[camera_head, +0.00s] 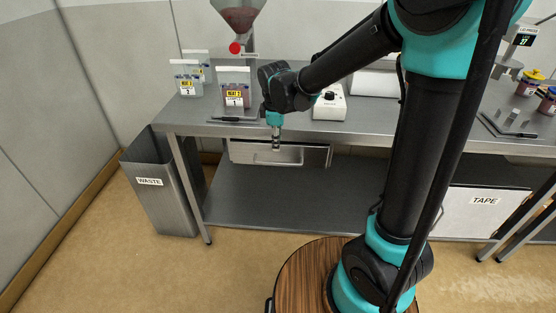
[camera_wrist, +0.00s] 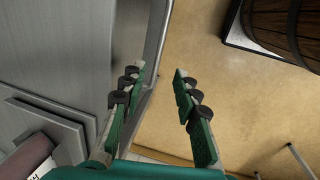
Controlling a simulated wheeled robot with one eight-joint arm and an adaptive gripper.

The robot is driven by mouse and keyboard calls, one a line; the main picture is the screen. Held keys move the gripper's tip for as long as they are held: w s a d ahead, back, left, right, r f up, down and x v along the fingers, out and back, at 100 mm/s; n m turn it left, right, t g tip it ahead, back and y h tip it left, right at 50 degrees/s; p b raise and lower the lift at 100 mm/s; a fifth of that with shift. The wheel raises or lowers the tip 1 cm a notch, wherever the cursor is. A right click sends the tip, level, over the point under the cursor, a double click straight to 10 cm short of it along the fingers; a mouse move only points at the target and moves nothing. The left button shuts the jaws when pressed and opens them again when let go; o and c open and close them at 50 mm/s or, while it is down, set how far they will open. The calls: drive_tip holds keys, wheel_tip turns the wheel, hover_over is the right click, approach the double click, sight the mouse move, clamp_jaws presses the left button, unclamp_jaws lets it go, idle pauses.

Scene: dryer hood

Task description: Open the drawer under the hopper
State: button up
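The hopper (camera_head: 238,16), a funnel with reddish contents and a red knob, stands above the back of the metal table. Below it, under the tabletop, is the drawer (camera_head: 240,154), a grey metal front with a bar handle (camera_head: 280,162). The drawer looks shut. My gripper (camera_head: 276,143) points down at the table's front edge, just above the handle in the picture; I cannot tell whether it touches. In the wrist view my gripper (camera_wrist: 158,90) has its two green fingers apart, with nothing clearly held. A metal bar or edge (camera_wrist: 157,45) runs behind the left finger.
A white device (camera_head: 329,103) stands to the right. A waste bin (camera_head: 165,190) stands at the table's left end. The floor in front is open.

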sight(277, 163)
drive_tip(key=f, duration=0.3)
drive_tip(key=w+f, duration=0.1)
drive_tip(key=f, duration=0.3)
drive_tip(key=w+f, duration=0.1)
drive_tip(key=f, duration=0.2)
drive_tip(key=shift+w+f, duration=0.1)
drive_tip(key=shift+f, duration=0.2)
clamp_jaws()
